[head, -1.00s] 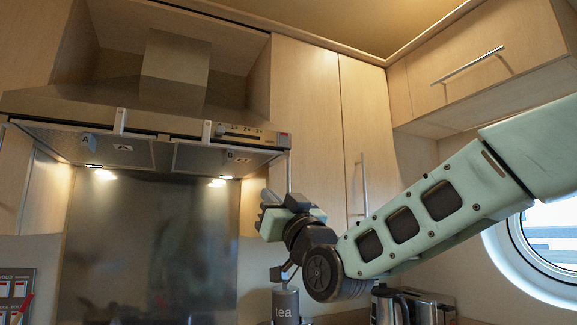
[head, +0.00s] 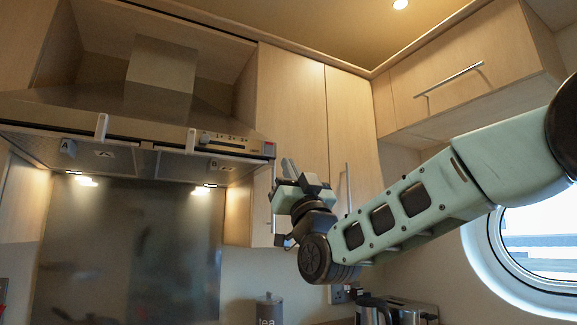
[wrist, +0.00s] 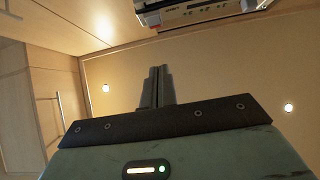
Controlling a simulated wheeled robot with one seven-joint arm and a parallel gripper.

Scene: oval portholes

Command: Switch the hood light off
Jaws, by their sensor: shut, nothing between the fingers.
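The steel range hood (head: 165,95) hangs at the left in the head view. Its control panel (head: 228,141), a light strip with small marks and buttons, sits at the right end of the front edge. Two lamps under the hood glow, one at the left (head: 85,181) and one at the right (head: 204,189). My gripper (head: 287,167) is shut and empty, to the right of the panel and slightly below it, fingers pointing up. In the wrist view, the closed fingers (wrist: 157,88) point toward part of the panel (wrist: 198,12) at the top edge.
Tall cupboards (head: 300,110) stand behind my gripper. A wall cabinet with a bar handle (head: 450,80) is at upper right, above a round porthole (head: 535,240). A tea canister (head: 268,308), a kettle (head: 373,309) and a toaster (head: 412,311) stand below.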

